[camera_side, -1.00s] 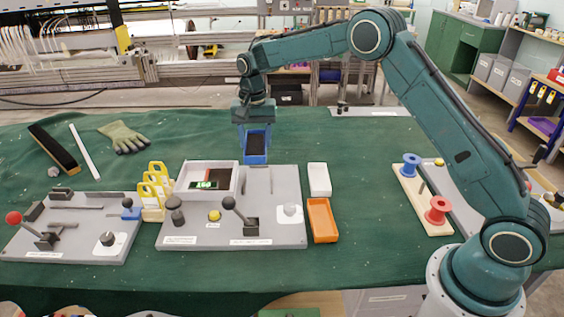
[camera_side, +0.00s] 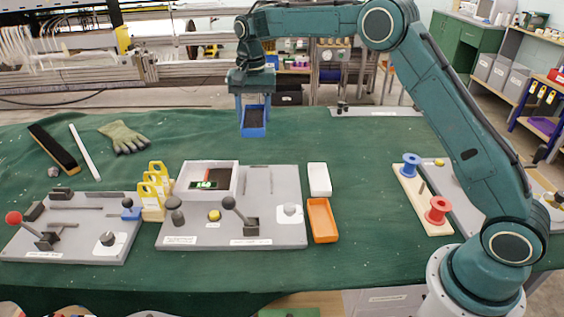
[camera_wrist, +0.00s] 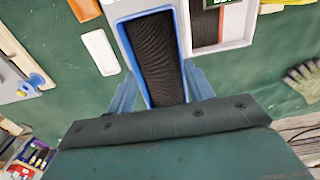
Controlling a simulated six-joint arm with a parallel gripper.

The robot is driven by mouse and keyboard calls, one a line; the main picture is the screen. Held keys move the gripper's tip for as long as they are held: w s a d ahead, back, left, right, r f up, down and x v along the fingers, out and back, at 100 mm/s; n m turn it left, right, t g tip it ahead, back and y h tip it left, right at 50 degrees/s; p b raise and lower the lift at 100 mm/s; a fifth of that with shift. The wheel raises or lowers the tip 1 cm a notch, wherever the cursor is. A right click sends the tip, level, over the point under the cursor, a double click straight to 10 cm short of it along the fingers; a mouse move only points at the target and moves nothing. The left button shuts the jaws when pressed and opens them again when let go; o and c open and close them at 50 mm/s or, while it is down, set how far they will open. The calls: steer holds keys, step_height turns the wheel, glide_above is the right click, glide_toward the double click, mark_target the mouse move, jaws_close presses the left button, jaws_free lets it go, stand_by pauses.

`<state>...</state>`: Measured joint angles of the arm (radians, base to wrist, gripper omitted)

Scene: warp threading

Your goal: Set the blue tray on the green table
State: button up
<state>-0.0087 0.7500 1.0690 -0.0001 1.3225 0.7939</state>
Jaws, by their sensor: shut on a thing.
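The blue tray (camera_side: 253,130) hangs in the air above the far part of the green table (camera_side: 310,135), behind the grey panel. It has a dark ribbed inside, which fills the middle of the wrist view (camera_wrist: 157,58). My gripper (camera_side: 252,102) points down and is shut on the tray, with one blue finger at each side. In the wrist view my gripper's fingers (camera_wrist: 160,92) flank the near end of the tray. The tray's underside is hidden.
The grey panel (camera_side: 285,180) carries a white box (camera_side: 228,172), knobs and a lever. A white tray (camera_side: 319,178) and an orange tray (camera_side: 322,220) lie to its right. A glove (camera_side: 124,138) lies at the left. The cloth around the tray is clear.

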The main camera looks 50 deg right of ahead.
steer(key=shift+s+d+r, duration=0.1)
steer(key=shift+s+d, duration=0.15)
steer(key=shift+d, duration=0.15)
steer(key=s+d+f, duration=0.1)
steer(key=s+d, duration=0.6)
steer(key=s, duration=0.4)
steer(key=s+d+f, duration=0.1)
steer(key=s+d, duration=0.5)
steer(key=s, duration=0.6)
steer(key=shift+d, duration=0.4)
step_height(320, 180, down, 16)
steer(key=shift+f, duration=0.1)
steer(key=shift+f, duration=1.85)
